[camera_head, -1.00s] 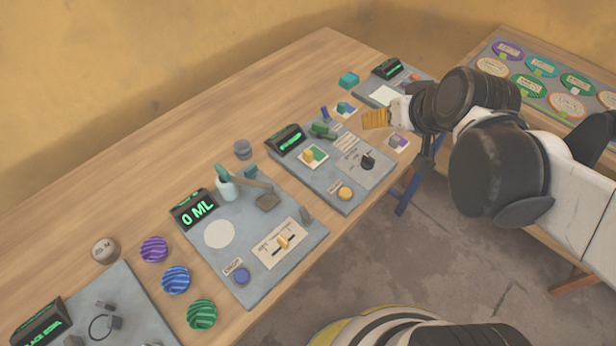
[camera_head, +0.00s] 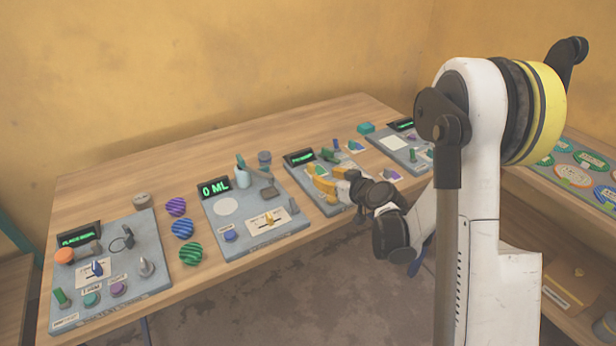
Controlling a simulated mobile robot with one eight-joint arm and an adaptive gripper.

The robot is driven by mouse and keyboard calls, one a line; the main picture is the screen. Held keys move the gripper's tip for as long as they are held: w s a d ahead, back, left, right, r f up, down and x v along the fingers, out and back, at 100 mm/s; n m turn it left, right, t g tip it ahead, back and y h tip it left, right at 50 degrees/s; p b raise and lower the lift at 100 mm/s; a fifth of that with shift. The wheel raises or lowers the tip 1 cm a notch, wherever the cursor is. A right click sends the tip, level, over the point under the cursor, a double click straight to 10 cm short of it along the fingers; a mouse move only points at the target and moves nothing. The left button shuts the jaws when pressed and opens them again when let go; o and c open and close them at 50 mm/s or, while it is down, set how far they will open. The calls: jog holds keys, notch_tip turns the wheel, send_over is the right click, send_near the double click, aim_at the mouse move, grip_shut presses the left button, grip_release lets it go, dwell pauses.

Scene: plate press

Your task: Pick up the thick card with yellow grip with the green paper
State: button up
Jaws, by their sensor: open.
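The third grey panel (camera_head: 296,170) on the table carries the thick card with the yellow grip (camera_head: 313,168) and green paper. The card is small here and partly hidden by my gripper. My gripper (camera_head: 321,178) has yellow fingers, is open, and is low over this panel, right beside or over the card. I cannot tell from this view whether the fingers touch it. A green lever piece (camera_head: 328,154) stands behind the card on the same panel.
Striped discs (camera_head: 183,228) lie further left. My arm blocks the right side.

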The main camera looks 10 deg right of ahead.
aim_at(313, 167)
jog(key=b+x, duration=0.1)
jog(key=x, duration=0.3)
jog(key=shift+w+f, duration=0.15)
jog(key=shift+w, duration=0.1)
jog(key=b+x, duration=0.1)
jog(key=x, duration=0.1)
jog(key=r+b+x, duration=0.1)
jog(key=x, duration=0.2)
jog(key=shift+w, duration=0.3)
grip_shut()
